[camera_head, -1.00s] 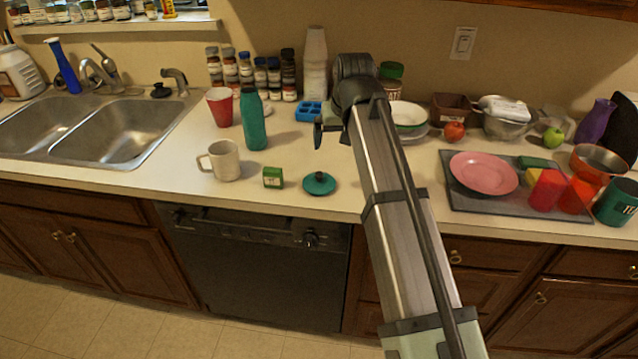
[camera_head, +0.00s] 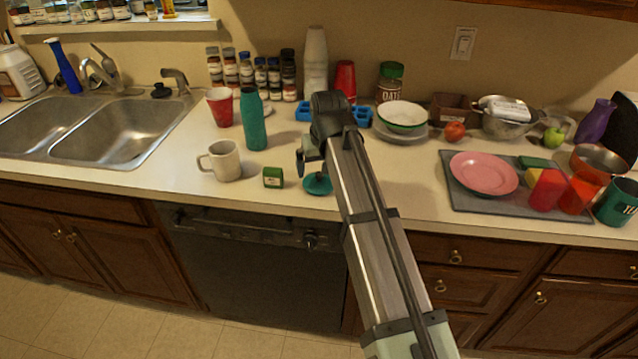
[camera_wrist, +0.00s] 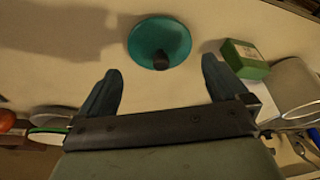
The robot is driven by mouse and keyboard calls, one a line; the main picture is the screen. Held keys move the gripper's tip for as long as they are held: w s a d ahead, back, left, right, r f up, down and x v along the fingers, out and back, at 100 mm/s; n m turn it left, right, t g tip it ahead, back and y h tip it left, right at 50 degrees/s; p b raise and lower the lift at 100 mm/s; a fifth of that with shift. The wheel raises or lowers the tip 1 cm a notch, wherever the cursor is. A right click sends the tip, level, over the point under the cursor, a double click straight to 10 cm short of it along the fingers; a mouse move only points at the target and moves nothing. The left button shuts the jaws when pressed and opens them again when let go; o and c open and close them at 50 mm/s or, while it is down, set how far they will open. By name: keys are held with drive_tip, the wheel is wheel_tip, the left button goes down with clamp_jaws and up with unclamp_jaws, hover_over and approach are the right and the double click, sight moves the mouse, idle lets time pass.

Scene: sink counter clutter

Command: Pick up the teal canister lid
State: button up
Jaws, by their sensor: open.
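The teal canister lid (camera_head: 317,185) is a round disc with a dark knob, lying on the counter near its front edge. My arm partly covers its right side in the head view. In the wrist view the lid (camera_wrist: 160,42) lies ahead of my fingertips, between their lines, with the knob facing me. My gripper (camera_wrist: 160,82) is open and empty. In the head view my gripper (camera_head: 302,160) is above and just behind the lid, and I see no contact.
A small green box (camera_head: 273,178) stands just left of the lid, and a white mug (camera_head: 222,161) and teal bottle (camera_head: 252,120) stand farther left. A blue tray (camera_head: 361,115) and red cup (camera_head: 345,80) are behind my arm.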

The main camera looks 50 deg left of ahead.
sight(319, 174)
drive_tip(key=shift+x, duration=2.65)
drive_tip(key=shift+c, duration=0.5)
drive_tip(key=shift+r, duration=0.1)
drive_tip(key=c, duration=0.5)
drive_tip(key=shift+c, duration=0.2)
drive_tip(key=shift+r, duration=0.1)
